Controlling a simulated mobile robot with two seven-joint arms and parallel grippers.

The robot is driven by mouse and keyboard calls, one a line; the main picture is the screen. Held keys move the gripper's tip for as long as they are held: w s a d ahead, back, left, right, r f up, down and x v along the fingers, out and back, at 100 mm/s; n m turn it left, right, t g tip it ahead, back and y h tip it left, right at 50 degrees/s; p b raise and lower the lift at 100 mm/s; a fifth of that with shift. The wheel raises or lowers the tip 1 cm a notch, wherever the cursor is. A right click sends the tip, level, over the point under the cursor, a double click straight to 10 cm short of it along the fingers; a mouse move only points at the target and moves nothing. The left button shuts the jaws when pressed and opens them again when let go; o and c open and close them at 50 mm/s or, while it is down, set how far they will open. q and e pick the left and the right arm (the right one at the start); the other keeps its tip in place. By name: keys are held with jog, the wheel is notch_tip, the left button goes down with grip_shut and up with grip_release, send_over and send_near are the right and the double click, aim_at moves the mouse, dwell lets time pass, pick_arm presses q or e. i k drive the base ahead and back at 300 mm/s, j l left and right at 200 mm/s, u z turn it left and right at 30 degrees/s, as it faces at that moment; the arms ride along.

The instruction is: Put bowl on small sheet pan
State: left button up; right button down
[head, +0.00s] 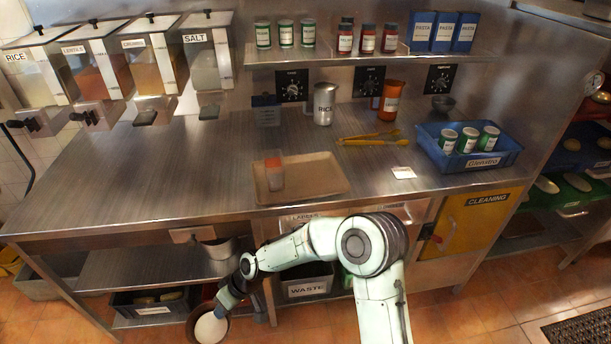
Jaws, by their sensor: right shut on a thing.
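The small sheet pan (318,182) is a shallow tan tray lying on the steel counter near its front edge. A small clear container with a red top (274,172) stands on its left part. My right gripper (221,308) is low in front of the counter, left of the pan and below the counter top. It is shut on the rim of a bowl (209,328), white inside with a dark reddish outside. The bowl's mouth faces the camera and the fingertips are hard to make out. My left gripper is not in view.
A blue crate (467,160) with green-labelled cans stands on the counter's right. Yellow tongs (374,139) lie behind the pan. The counter's left half (150,180) is clear.

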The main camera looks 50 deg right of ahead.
aim_at(316, 177)
jog(key=k+l, duration=0.1)
jog(key=l, duration=0.25)
jog(key=l+u, duration=0.1)
jog(key=l, duration=0.3)
jog(key=k+l+u, duration=0.1)
jog(key=l, duration=0.25)
jog(key=k+l, duration=0.15)
jog(key=l, duration=0.2)
jog(key=k+l+u, duration=0.1)
jog(key=l, duration=0.25)
